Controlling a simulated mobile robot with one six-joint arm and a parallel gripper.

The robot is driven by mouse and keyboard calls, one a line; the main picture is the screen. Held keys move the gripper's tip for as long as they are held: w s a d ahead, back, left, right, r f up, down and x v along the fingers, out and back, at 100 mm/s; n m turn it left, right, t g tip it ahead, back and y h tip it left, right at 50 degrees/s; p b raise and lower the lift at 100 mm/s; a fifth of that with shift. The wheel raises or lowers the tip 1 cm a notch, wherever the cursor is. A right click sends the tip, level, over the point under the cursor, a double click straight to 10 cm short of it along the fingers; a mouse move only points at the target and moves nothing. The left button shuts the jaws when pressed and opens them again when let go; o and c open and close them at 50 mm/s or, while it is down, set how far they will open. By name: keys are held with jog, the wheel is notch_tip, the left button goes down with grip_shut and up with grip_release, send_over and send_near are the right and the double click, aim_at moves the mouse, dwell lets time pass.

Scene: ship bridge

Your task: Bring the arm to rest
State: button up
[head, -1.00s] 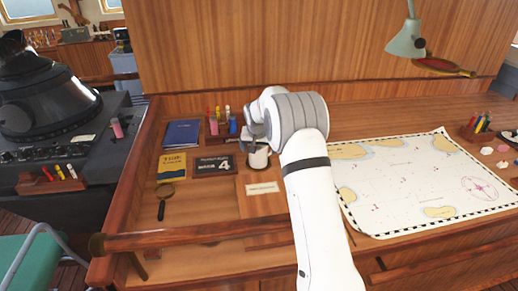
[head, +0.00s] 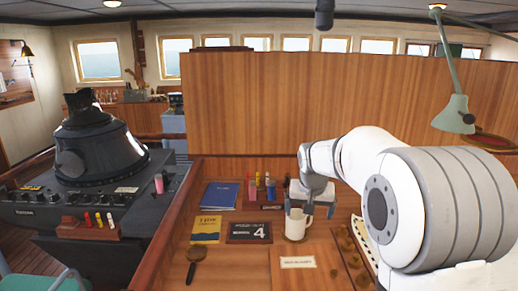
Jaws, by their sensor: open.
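My white arm comes in from the right side of the head view and reaches across the desk. My gripper (head: 300,207) is open and points down at the far part of the desk. It is right at the top of a white mug (head: 296,229), and its fingers overlap the rim in the picture. I cannot tell whether they touch the mug. The mug stands upright. My arm hides most of the chart and the right side of the desk.
A blue book (head: 220,195), a yellow book (head: 206,229), a black number 4 plate (head: 250,232) and a magnifying glass (head: 196,256) lie left of the mug. A marker holder (head: 262,200) stands behind. A wooden panel (head: 300,105) backs the desk. A green lamp (head: 454,115) hangs at right.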

jog(key=s+f+n, duration=0.1)
jog(key=s+n, duration=0.1)
jog(key=s, duration=2.9)
jog(key=shift+f+g+y, duration=0.3)
jog(key=shift+g+y, duration=0.1)
